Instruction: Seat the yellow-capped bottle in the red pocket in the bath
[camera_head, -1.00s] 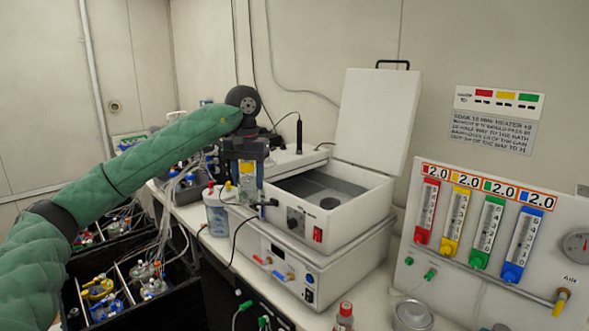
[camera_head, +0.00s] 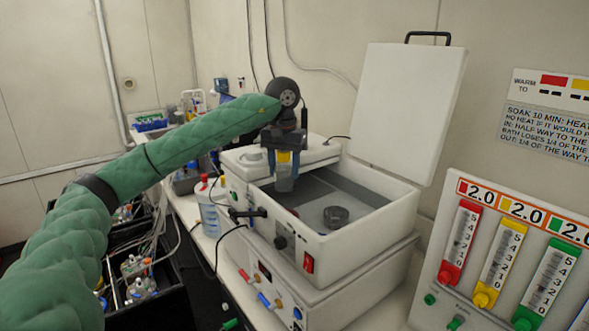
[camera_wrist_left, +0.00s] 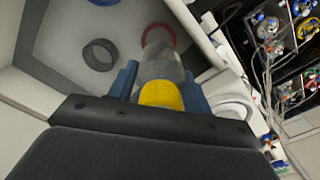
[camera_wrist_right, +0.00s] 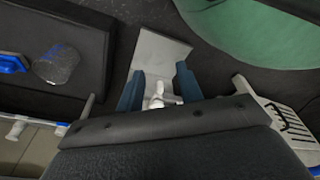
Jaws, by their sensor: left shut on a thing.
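The yellow-capped bottle (camera_head: 284,184) is upright in my left gripper (camera_head: 284,166), above the left part of the open water bath (camera_head: 370,222). In the left wrist view the blue fingers (camera_wrist_left: 160,88) are shut on the bottle at its yellow cap (camera_wrist_left: 161,95), and its clear body (camera_wrist_left: 160,68) points away. The red pocket (camera_wrist_left: 156,33) shows as a red ring just past the bottle's far end, partly covered by it. I cannot tell whether they touch. My right gripper (camera_wrist_right: 157,85) shows only in its own wrist view, open, with a white fitting beyond its fingers.
A dark ring pocket (camera_wrist_left: 101,55) stands on the bath floor beside the red one. The raised lid (camera_head: 408,110) is behind the bath. A white bottle (camera_head: 211,205) stands left of it, and a gauge panel (camera_head: 520,250) is at right.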

